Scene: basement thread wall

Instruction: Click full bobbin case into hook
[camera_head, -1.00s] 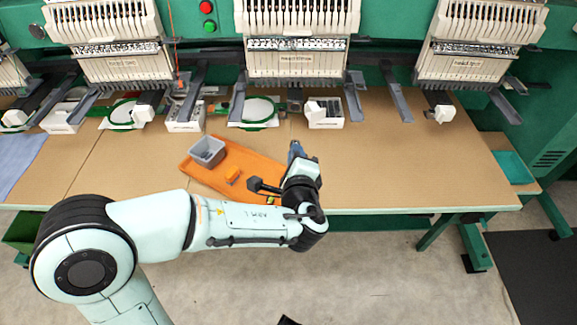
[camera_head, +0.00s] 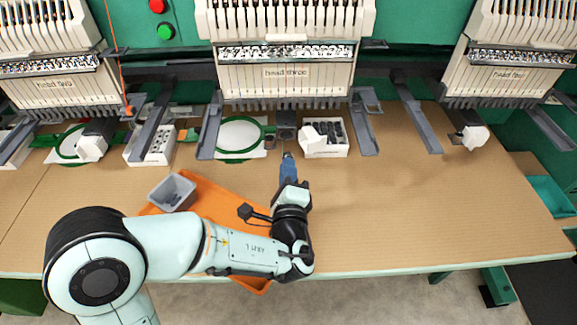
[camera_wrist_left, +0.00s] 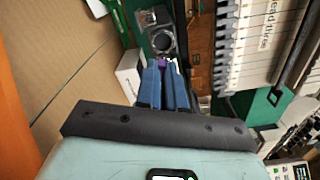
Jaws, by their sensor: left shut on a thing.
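My left gripper (camera_head: 287,160) points away from me towards the machine under head three. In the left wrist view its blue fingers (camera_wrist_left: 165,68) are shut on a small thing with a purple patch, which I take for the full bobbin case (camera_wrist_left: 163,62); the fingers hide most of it. The hook (camera_wrist_left: 162,41) shows there as a dark round opening in a grey housing, just beyond the fingertips. In the head view the hook housing (camera_head: 285,134) is small and dark, just past the fingertips. Case and hook look close; I cannot tell whether they touch. My right gripper is out of view.
An orange tray (camera_head: 215,202) with a grey bin (camera_head: 171,192) lies left of my gripper. A hooped green ring (camera_head: 239,137) and a white box (camera_head: 325,138) flank the hook area. Brown tabletop at right (camera_head: 430,200) is clear.

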